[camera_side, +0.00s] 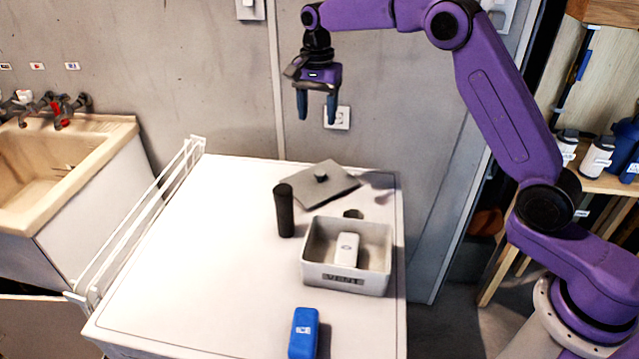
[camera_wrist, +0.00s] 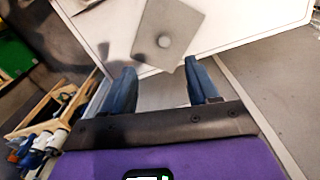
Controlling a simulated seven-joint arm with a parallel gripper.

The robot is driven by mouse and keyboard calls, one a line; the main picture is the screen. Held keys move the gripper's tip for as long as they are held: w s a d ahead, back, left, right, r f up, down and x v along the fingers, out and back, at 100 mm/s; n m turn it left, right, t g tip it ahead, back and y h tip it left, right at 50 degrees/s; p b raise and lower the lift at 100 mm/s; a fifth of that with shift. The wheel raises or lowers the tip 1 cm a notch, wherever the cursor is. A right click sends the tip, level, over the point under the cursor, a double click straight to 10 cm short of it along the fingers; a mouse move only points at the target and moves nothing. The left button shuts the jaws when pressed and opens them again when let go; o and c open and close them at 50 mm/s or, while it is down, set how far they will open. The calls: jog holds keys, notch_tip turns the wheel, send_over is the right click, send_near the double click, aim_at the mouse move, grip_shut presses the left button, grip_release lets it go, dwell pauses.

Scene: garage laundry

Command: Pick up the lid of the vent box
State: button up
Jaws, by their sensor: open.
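My gripper (camera_side: 316,116) is open and empty, pointing down, well above the lid and behind the table area. In the wrist view the lid (camera_wrist: 182,22) and its knob lie beyond the fingertips of my gripper (camera_wrist: 158,72), with a dark shadow across the lid's left part.
A black cylinder (camera_side: 284,210) stands left of the box, near the lid. A blue block (camera_side: 303,333) is at the front edge. A white rail (camera_side: 140,220) runs along the left side, beside a sink (camera_side: 60,165). The left part of the white top (camera_side: 200,250) is clear.

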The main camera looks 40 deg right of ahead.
jog(key=w+d+m, duration=0.2)
send_over(320, 172)
notch_tip(320, 172, down, 13)
jog(key=shift+w+d, duration=0.1)
jog(key=shift+d, duration=0.05)
jog(key=shift+a+f, duration=0.15)
jog(key=shift+f, duration=1.2)
jog(key=shift+a+f, duration=0.1)
jog(key=shift+f, duration=1.25)
grip_shut()
